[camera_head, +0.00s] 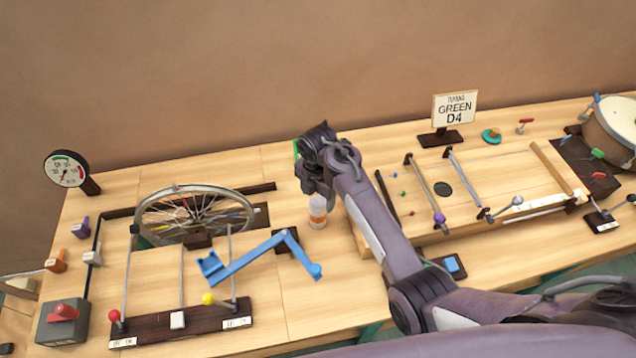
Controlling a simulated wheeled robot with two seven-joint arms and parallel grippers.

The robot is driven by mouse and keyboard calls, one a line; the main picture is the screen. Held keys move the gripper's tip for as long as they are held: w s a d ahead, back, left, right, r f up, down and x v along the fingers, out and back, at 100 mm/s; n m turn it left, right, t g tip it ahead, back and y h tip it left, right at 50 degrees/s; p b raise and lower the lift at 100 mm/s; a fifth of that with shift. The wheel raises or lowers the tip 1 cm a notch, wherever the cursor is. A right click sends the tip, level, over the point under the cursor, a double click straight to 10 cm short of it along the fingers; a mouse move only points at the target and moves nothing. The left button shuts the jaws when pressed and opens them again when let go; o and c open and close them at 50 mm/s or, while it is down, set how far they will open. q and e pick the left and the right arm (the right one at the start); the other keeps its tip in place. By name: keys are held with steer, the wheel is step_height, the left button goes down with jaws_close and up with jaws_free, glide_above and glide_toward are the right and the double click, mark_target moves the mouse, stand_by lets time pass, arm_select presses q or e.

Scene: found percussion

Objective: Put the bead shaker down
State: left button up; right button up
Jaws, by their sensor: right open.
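The bead shaker looks to be the small clear bottle (317,214) with an orange band or filling, near the middle of the bench. It is upright and its base appears to rest on the wood. My right gripper (317,192) is directly above it, pointing down, and is open. The gripper's body hides the bottle's top, so I cannot tell whether the fingertips are still around it. My left gripper is not in view.
Left of the bottle are a blue lever arm (250,255) and a spoked wheel (195,214). To the right is a raised string board (480,190), with a drum (612,128) beyond. A "GREEN D4" sign (455,107) stands behind. Bare wood lies below the bottle.

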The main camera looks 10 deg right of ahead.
step_height(320, 180, up, 6)
steer(key=shift+r+b, duration=0.25)
steer(key=shift+b, duration=0.1)
steer(key=shift+f, duration=0.1)
stand_by(0.3)
